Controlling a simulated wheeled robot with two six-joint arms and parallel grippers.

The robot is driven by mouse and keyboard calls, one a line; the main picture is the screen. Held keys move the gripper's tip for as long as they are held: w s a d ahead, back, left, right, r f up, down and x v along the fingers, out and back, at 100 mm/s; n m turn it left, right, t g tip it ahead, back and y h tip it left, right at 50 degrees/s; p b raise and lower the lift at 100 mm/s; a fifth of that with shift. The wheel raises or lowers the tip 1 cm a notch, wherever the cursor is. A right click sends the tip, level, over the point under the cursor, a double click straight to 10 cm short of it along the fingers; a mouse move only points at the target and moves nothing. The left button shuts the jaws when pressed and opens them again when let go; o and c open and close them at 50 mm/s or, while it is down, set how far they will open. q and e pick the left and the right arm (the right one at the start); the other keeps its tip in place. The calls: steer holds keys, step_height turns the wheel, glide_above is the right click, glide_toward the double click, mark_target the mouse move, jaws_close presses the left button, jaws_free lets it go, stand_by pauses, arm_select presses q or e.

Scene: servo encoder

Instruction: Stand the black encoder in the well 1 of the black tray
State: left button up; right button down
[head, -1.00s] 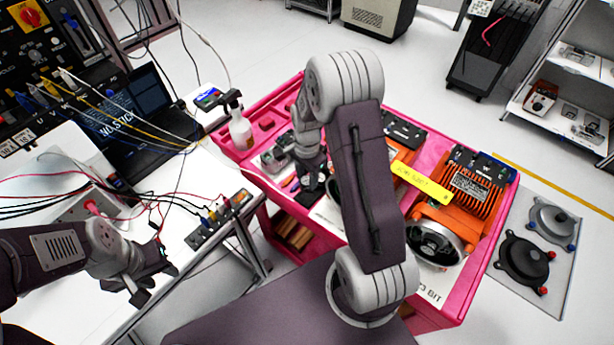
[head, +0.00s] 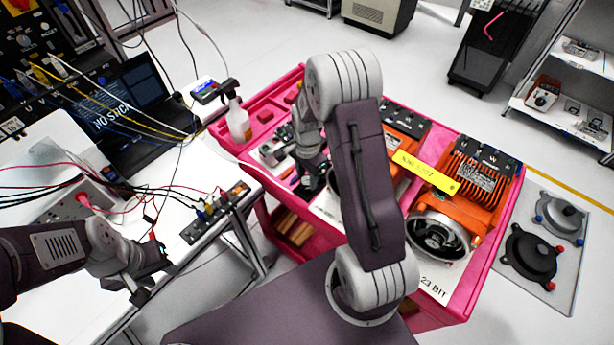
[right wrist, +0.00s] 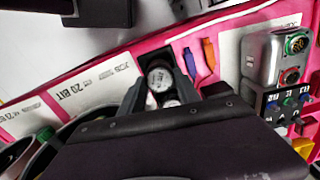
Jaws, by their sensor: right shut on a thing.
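My right gripper (head: 311,188) points down over the front left part of the pink cart and is shut on the black encoder. In the right wrist view, the encoder's round grey, labelled face (right wrist: 160,79) shows between the dark fingers. Its lower part is hidden by the gripper body. Dark surfaces surround it there, and I cannot tell tray from fingers or make out well 1. My left gripper (head: 150,278) is open and empty beside the white bench at the lower left.
The pink cart (head: 478,285) carries orange-finned motors (head: 470,185), a yellow label strip (head: 425,172) and a spray bottle (head: 238,122). In the right wrist view, a grey connector box (right wrist: 268,62) stands to the right. Cables and a terminal strip (head: 215,213) lie on the white bench.

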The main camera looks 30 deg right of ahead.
stand_by(0.4)
steer(key=shift+p, duration=0.35)
steer(key=shift+f, duration=0.25)
steer(key=shift+f+b, duration=0.5)
steer(key=c, duration=0.8)
jaws_free()
steer(key=shift+c, duration=0.4)
steer(key=shift+r, duration=0.2)
